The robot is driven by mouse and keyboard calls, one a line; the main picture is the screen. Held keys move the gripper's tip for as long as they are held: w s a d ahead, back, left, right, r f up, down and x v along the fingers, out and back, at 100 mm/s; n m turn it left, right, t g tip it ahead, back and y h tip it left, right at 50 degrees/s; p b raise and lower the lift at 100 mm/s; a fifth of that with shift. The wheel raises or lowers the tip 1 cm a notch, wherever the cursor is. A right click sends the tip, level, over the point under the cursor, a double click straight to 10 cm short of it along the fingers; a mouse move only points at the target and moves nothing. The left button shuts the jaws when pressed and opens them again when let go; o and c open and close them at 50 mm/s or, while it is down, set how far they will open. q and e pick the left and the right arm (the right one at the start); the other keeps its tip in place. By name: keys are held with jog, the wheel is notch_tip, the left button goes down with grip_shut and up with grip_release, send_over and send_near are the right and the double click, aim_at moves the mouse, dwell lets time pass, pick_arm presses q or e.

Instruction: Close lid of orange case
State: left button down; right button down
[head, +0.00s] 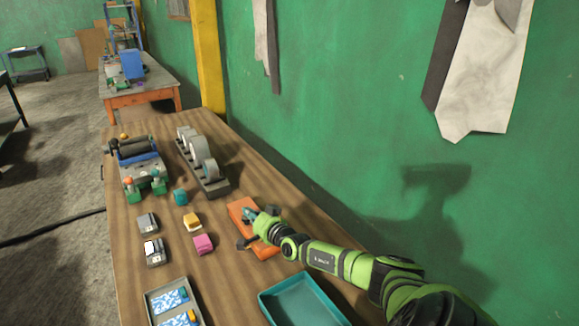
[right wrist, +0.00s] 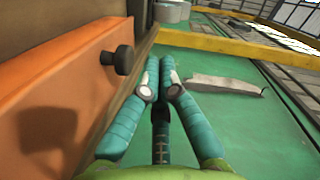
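The orange case (head: 240,205) lies on the wooden table near its wall-side edge, partly covered by my right gripper (head: 249,214). I cannot tell the lid's exact angle from the head view. In the right wrist view an orange panel of the case (right wrist: 60,110) fills the left side, with a black knob (right wrist: 122,59) on it. My right gripper (right wrist: 160,64) has its teal fingertips together with nothing visible between them. The fingers are right of the knob and appear apart from it. My left gripper is not in view.
A teal tray (head: 272,307) and a grey tray (head: 153,300) with blue-and-white pieces stand at the front. Pink (head: 203,244) and yellow (head: 192,222) blocks lie left of the case. A grey rack of rollers (head: 212,186) stands behind. The green wall is close on the right.

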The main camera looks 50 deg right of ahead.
jog(key=shift+w+a+f, duration=0.1)
jog(key=shift+a+f, duration=0.15)
jog(key=shift+f, duration=0.2)
jog(key=shift+a, duration=0.1)
dwell(0.4)
